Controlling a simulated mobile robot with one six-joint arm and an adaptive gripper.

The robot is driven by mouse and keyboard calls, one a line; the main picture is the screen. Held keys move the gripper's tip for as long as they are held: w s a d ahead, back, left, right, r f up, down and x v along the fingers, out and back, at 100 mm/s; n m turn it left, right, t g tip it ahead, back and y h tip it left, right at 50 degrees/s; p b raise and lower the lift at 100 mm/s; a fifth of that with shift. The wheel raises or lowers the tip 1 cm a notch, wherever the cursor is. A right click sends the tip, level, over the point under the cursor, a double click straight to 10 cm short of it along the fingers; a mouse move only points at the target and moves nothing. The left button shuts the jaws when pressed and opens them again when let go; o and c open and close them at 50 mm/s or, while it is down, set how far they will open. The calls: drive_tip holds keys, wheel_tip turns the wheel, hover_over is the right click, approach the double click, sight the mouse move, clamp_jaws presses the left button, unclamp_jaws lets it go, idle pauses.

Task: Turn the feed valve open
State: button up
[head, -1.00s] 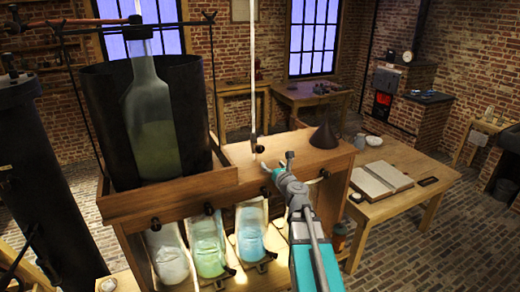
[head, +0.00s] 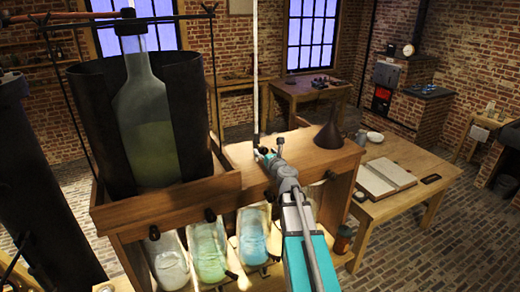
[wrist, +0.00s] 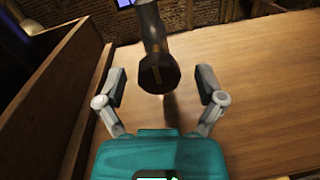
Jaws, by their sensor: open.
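A dark, stemmed fitting, which looks like the feed valve, stands in the middle of the wrist view (wrist: 159,74); its rounded end faces me and shows a faint line. In the head view, a pale vertical tube (head: 255,60) comes down to a small dark end, probably the same fitting, just beyond my gripper (head: 268,150). In the wrist view, my gripper (wrist: 162,84) is open, one finger on each side of the fitting, with visible gaps on both sides. It is not closed on anything. Whether the valve is open or closed, I cannot tell.
A wooden shelf (head: 290,158) lies under my gripper, with a dark funnel (head: 329,133) to the right. A large glass bottle (head: 148,120) stands in a dark shield at left. Several jars of liquid sit below. A wooden side wall (wrist: 45,95) rises at left in the wrist view.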

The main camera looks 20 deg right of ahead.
drive_tip(key=shift+w, duration=0.45)
drive_tip(key=c, duration=1.1)
